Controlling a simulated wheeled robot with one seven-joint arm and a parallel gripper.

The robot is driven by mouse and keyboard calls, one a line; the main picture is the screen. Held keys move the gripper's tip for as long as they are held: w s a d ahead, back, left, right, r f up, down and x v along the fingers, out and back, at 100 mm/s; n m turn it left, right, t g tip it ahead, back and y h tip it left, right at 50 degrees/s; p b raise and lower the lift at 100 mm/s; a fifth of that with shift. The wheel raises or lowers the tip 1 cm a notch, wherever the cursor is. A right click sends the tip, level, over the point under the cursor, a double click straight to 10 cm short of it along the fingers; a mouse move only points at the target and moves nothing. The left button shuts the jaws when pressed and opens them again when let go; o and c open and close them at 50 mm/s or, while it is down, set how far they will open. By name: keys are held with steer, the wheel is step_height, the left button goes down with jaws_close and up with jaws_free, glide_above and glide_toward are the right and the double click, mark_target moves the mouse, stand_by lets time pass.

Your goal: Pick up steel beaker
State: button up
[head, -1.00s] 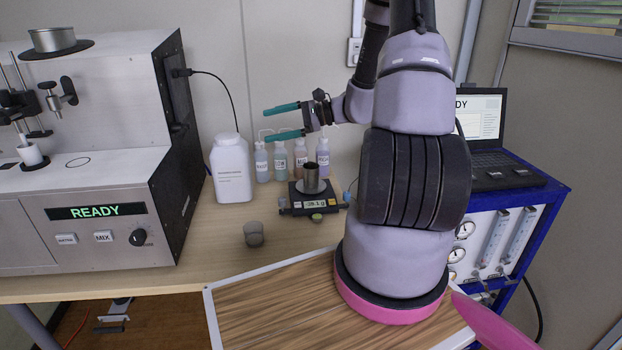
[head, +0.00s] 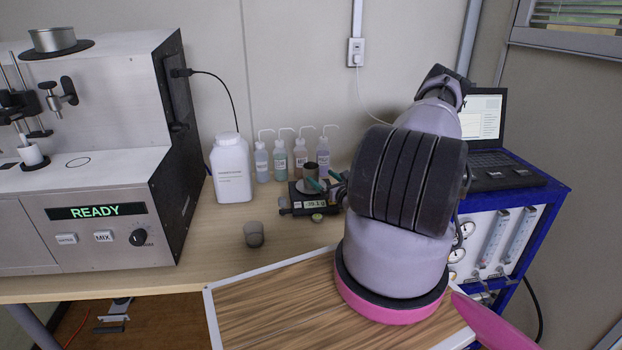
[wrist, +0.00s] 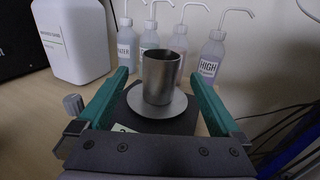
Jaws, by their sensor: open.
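The steel beaker (wrist: 160,78) stands upright on the round pan (wrist: 133,105) of a small black scale, which also shows in the head view (head: 298,207). In the wrist view the beaker is between the two green fingers of my gripper (wrist: 160,90), with a gap on each side. My gripper is open and does not visibly touch the beaker. In the head view the beaker (head: 310,170) is partly hidden by my gripper (head: 318,184), which reaches in from the right at about the pan's height.
Several wash bottles (head: 280,158) stand close behind the scale. A white jug (head: 231,170) is to its left. A small grey cup (head: 254,235) stands in front on the table (head: 215,255). The analyser (head: 90,215) fills the left; a laptop (head: 490,130) is at right.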

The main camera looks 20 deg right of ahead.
mark_target(315, 171)
steer(key=w, duration=0.8)
steer(key=shift+w+a, duration=0.2)
steer(key=shift+a, duration=0.15)
steer(key=c, duration=1.5)
